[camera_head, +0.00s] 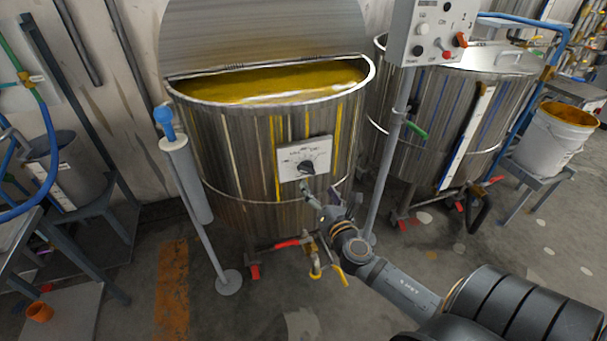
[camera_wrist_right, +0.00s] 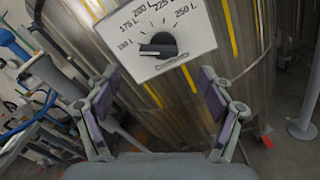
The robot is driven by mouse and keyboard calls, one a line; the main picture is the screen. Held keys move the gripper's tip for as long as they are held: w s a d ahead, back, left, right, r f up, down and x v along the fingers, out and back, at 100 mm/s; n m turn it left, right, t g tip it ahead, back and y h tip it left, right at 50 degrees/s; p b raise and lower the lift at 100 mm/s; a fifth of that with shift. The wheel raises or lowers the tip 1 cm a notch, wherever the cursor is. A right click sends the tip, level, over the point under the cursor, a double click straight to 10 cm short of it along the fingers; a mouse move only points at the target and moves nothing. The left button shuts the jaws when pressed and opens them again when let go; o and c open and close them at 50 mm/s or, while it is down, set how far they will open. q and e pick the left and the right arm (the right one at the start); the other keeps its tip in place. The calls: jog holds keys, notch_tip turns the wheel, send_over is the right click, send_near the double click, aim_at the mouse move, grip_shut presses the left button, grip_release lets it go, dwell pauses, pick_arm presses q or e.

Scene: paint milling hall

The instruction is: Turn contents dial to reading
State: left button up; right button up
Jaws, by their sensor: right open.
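The contents dial is a black knob (camera_head: 306,167) on a white plate (camera_head: 289,156) fixed to the front of a steel vat. In the right wrist view, the knob (camera_wrist_right: 158,46) sits on the plate (camera_wrist_right: 196,38) with printed marks from about 150 L to 250 L. Its pointer end is at the left, close to the lowest mark. My right gripper (camera_head: 325,196) is open and empty, just below and to the right of the dial. In the right wrist view its two fingers (camera_wrist_right: 160,104) are spread wide, with the knob beyond and above them, untouched. My left gripper is not in view.
The steel vat (camera_head: 235,150) holds yellow paint (camera_head: 270,85) under a raised lid. A thin post with a control box (camera_head: 432,30) stands right of the vat. A stand with a grey cylinder (camera_head: 187,180) stands at its left. A white bucket (camera_head: 550,140) is at the right.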

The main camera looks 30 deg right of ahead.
aim_at(308, 172)
jog(key=p+x, duration=0.1)
jog(key=x, duration=0.7)
jog(key=shift+w, duration=0.4)
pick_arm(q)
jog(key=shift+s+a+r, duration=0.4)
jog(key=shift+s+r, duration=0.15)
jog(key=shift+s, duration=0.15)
pick_arm(e)
jog(key=shift+a, duration=0.1)
jog(key=c, duration=1.1)
jog(key=shift+c, duration=0.2)
